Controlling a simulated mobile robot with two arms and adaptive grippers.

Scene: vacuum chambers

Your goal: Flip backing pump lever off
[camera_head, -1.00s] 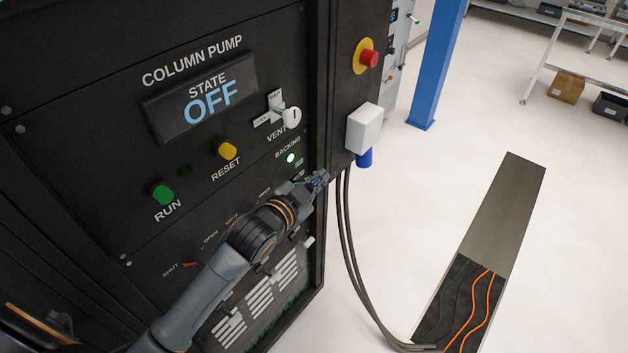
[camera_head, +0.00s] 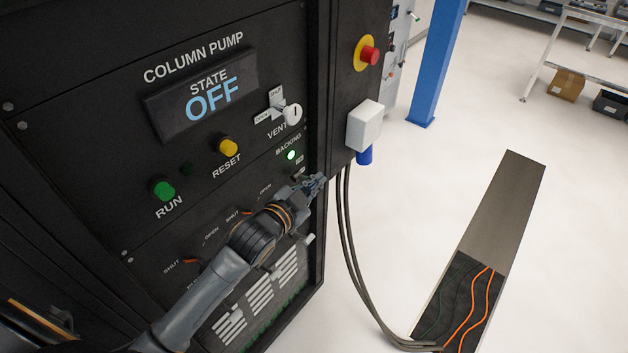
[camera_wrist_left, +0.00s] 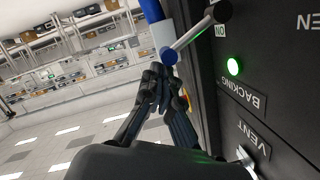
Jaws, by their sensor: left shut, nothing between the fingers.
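The backing lever (camera_wrist_left: 195,35) shows in the left wrist view as a metal rod with a black knob at the panel end and a blue-grey tip outward. It lies beside a label reading ON upside down. The green backing light (camera_head: 291,155) is lit; it also shows in the left wrist view (camera_wrist_left: 234,66). My left gripper (camera_head: 318,180) is shut and empty in front of the panel, just below the backing light. In the left wrist view its fingertips (camera_wrist_left: 158,72) are close to the lever tip; I cannot tell if they touch.
A white box (camera_head: 364,125) and hanging cables (camera_head: 345,240) are right of the gripper.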

